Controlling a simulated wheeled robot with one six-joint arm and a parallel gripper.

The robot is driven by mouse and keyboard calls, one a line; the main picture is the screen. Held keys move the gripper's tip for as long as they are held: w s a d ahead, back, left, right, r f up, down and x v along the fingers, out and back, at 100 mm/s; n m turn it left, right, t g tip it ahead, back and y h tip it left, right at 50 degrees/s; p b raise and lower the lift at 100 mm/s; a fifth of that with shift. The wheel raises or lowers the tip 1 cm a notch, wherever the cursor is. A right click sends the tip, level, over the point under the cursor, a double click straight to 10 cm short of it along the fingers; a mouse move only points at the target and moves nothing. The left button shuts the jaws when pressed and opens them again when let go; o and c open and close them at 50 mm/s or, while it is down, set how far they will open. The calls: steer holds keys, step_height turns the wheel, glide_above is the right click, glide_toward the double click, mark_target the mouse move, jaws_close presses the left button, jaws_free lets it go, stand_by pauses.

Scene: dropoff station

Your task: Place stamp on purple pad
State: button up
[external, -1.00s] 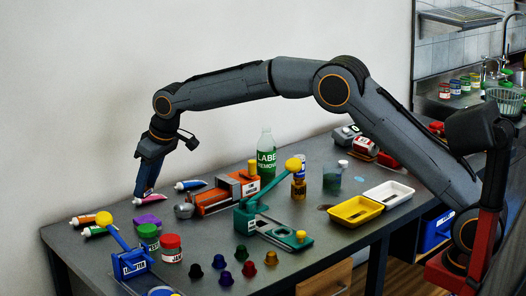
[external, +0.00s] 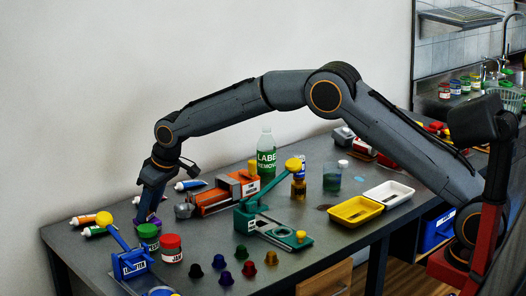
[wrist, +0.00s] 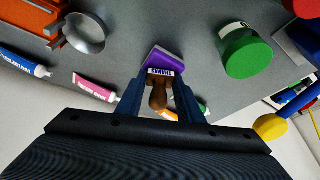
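The stamp (wrist: 157,98) has a brown handle and a labelled base. In the wrist view it stands between the fingers of my gripper (wrist: 158,88), with its base over the purple pad (wrist: 164,58). Whether the base touches the pad cannot be told for sure. A gap seems to show between each finger and the handle, so my gripper looks open around the stamp. In the external view my gripper (external: 147,210) is low at the left of the table and hides the stamp and most of the pad.
The green jar (external: 148,237) and red jar (external: 171,248) stand close in front of my gripper. A blue stapler-like press (external: 130,262) is nearby at front left. Paint tubes (external: 190,185) lie behind and to the left. The orange machine (external: 230,190) is to the right.

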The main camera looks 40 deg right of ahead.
steer(key=o, duration=0.4)
steer(key=shift+c, duration=0.2)
steer(key=shift+r, duration=0.1)
steer(key=b+v, duration=0.2)
steer(key=v, duration=1)
